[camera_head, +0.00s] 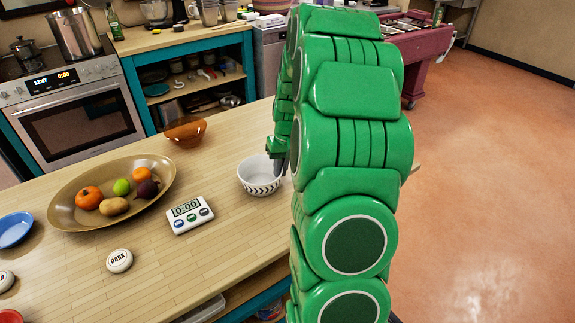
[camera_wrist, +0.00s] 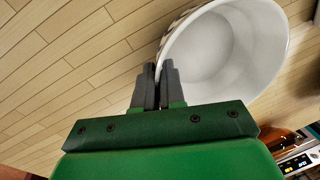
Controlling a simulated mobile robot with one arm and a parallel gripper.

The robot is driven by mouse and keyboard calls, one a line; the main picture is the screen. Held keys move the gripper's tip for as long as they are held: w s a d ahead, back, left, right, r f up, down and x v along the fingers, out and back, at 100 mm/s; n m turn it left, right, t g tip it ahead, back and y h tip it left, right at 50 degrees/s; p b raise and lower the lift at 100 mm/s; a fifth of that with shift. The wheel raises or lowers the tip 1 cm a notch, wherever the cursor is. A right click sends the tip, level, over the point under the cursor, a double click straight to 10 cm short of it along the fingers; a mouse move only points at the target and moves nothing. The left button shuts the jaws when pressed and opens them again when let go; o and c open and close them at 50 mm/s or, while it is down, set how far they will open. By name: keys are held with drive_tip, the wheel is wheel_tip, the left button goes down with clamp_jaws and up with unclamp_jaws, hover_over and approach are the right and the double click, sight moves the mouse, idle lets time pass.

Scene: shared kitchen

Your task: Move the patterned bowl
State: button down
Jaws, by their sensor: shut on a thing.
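The patterned bowl (camera_head: 258,176) is white with a dark zigzag pattern on its outside. It is at the middle of the wooden table in the head view, near the right end. My gripper (camera_head: 280,160) is at its right rim, partly hidden by my green arm. In the wrist view my gripper (camera_wrist: 160,80) has its grey fingers close together on the wall of the bowl (camera_wrist: 215,50), one inside and one outside. The bowl looks about upright. I cannot tell whether it touches the table.
On the wooden table (camera_head: 150,262) are a timer (camera_head: 190,215), an oval dish (camera_head: 68,208) with several fruits, a brown bowl (camera_head: 187,133), a blue plate (camera_head: 14,231) and a round "DARK" button (camera_head: 119,260). Bare tabletop lies in front of the bowl and between it and the timer.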

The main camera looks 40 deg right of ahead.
sight(263, 176)
drive_tip(key=shift+a, duration=2.95)
drive_tip(key=c, duration=1.1)
unclamp_jaws()
drive_tip(key=shift+c, duration=0.2)
wheel_tip(263, 176, up, 8)
drive_tip(key=d, duration=0.1)
drive_tip(key=shift+s+f, duration=0.15)
drive_tip(key=shift+s, duration=0.05)
drive_tip(key=shift+d, duration=0.1)
